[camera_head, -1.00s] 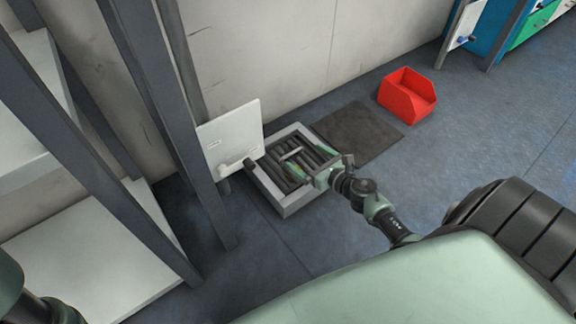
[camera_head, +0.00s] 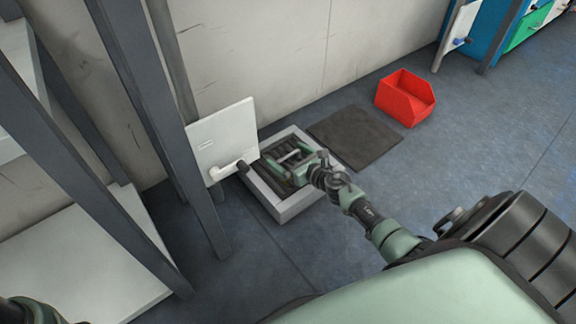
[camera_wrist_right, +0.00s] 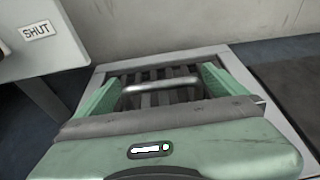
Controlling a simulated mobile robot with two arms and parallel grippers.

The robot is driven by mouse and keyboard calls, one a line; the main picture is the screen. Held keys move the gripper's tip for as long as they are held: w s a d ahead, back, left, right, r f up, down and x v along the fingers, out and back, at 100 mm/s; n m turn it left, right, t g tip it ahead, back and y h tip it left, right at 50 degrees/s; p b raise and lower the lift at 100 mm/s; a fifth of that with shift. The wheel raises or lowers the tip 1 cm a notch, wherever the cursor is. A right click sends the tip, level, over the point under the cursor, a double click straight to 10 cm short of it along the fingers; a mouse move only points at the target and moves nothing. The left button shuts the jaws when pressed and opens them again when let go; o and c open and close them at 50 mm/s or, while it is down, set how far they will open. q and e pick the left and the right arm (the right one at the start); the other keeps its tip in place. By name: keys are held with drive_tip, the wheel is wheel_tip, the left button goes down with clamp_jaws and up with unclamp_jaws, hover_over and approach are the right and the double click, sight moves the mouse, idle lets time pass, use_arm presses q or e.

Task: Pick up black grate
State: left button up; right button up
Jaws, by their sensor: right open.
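The black grate (camera_head: 263,178) lies in a light grey square frame (camera_head: 291,212) on the floor by the wall. A pale metal bar handle (camera_head: 291,155) sits on top of the grate. My right gripper (camera_head: 289,168) is over the grate, pointing toward the handle. In the right wrist view the open gripper (camera_wrist_right: 160,86) has a green finger on each side of the handle (camera_wrist_right: 162,86), with dark grate bars (camera_wrist_right: 165,100) behind and below it. I cannot tell whether the fingers touch the handle. The gripper body hides the near part of the grate.
A white panel (camera_head: 222,137) with a dark-ended handle stands at the left of the frame; it reads "SHUT" in the wrist view. A dark mat (camera_head: 354,137) lies to the right. A red bin (camera_head: 404,98) stands beyond it. Dark posts and white shelves (camera_head: 92,260) are at left.

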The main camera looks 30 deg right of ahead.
drive_tip(key=c, duration=1.4)
drive_tip(key=shift+c, duration=0.4)
drive_tip(key=shift+r, duration=0.2)
